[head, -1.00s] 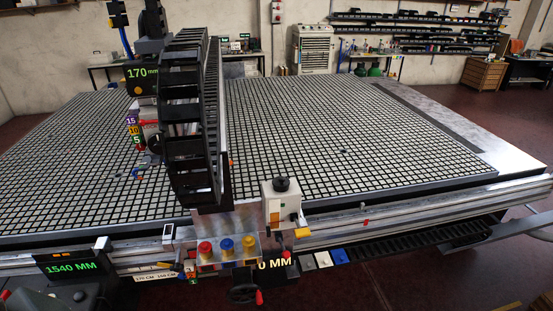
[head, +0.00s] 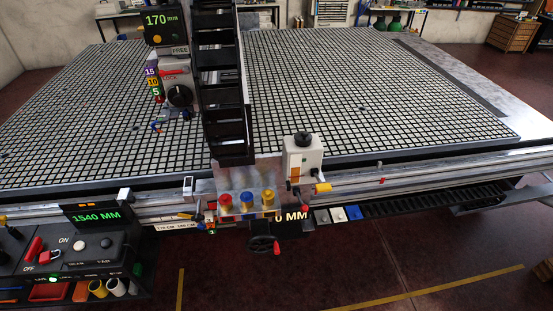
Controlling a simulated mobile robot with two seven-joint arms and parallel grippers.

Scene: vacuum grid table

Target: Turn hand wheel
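A black hand wheel (head: 262,244) with a red handle (head: 277,249) hangs at the front edge of the machine, just below and left of a display (head: 291,215) reading 0 MM. Nothing touches the wheel. A second round black knob (head: 180,96) sits on the carriage at the upper left, beside the coloured 15, 10 and 5 labels. Another black knob (head: 304,139) tops the white box at the front rail. I cannot tell from the picture which one the task names. Neither of my grippers is in view.
The vacuum grid table (head: 400,110) fills the middle. A black cable chain (head: 222,90) stands over it. Red, blue and yellow knobs (head: 247,200) sit above the wheel. A control panel (head: 70,250) with a 1540 MM display is at lower left. The floor in front is clear.

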